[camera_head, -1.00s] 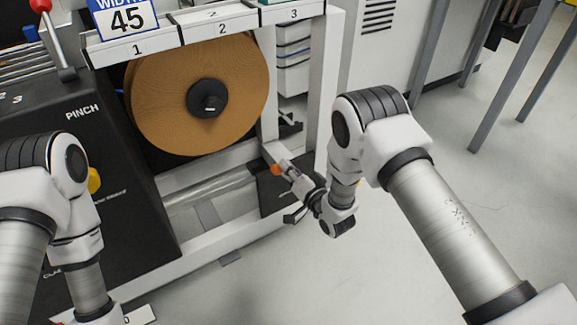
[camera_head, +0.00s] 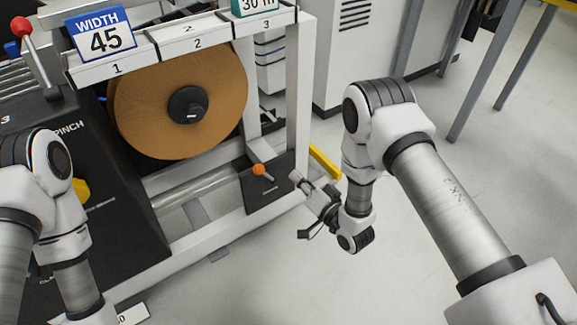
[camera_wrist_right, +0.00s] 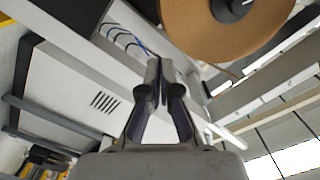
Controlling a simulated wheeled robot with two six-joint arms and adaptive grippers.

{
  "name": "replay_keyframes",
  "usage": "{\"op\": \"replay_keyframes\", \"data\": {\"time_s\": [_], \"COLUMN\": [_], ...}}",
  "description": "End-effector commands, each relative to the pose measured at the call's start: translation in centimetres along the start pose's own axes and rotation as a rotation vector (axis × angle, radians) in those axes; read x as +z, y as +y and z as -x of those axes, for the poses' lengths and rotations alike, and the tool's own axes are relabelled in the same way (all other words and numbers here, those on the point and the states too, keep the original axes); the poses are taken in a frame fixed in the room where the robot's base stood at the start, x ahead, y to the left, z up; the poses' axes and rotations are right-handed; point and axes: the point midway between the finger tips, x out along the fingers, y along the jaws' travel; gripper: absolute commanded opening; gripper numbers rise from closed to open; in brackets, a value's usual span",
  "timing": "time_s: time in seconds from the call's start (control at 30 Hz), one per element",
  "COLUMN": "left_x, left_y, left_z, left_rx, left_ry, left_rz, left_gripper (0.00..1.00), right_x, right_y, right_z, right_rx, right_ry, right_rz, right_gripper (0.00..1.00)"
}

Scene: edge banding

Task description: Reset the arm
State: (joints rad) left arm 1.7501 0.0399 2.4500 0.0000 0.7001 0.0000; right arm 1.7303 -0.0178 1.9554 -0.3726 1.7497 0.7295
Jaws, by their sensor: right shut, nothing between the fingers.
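My right arm comes in from the right in the head view. Its gripper (camera_head: 296,177) is close to the orange-knobbed lever (camera_head: 259,170) on the machine's lower black panel, with a gap between them. In the right wrist view the two fingers of this gripper (camera_wrist_right: 160,68) are together with nothing between them. My left arm is folded at the left edge of the head view, and its gripper is out of the frame.
The machine's white frame (camera_head: 300,100) holds a brown roll (camera_head: 220,95) under numbered slots. A red-knobbed lever (camera_head: 21,27) and a black housing (camera_head: 115,215) stand at left. A yellow bar (camera_head: 325,161) lies behind the frame. Grey floor (camera_head: 330,285) is clear in front.

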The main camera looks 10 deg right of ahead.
Motion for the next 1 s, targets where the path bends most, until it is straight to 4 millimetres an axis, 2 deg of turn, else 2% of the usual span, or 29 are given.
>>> {"op": "replay_keyframes", "data": {"time_s": [0.57,0.67,0.77,0.8,0.9,1.0], "left_x": [0.0,0.0,0.0,0.0,0.0,0.0], "left_y": [0.0,0.0,0.0,0.0,0.0,0.0], "left_z": [0.0,0.0,0.0,0.0,0.0,0.0], "left_rx": [0.0,0.0,0.0,0.0,0.0,0.0], "left_ry": [0.0,0.0,0.0,0.0,0.0,0.0], "left_rz": [0.0,0.0,0.0,0.0,0.0,0.0], "left_gripper": [0.0,0.0,0.0,0.0,0.0,0.0], "right_x": [-0.3,0.8,3.9,5.3,8.4,10.5], "right_y": [0.1,1.7,5.1,6.4,8.5,9.2], "right_z": [0.4,2.9,7.5,10.0,16.5,22.3], "right_rx": [0.006,0.118,0.353,0.454,0.659,0.79], "right_ry": [0.005,-0.044,-0.205,-0.294,-0.526,-0.738], "right_rz": [-0.001,-0.019,0.027,0.057,0.129,0.179], "right_gripper": [0.0,0.0,0.0,0.0,0.0,0.0]}}
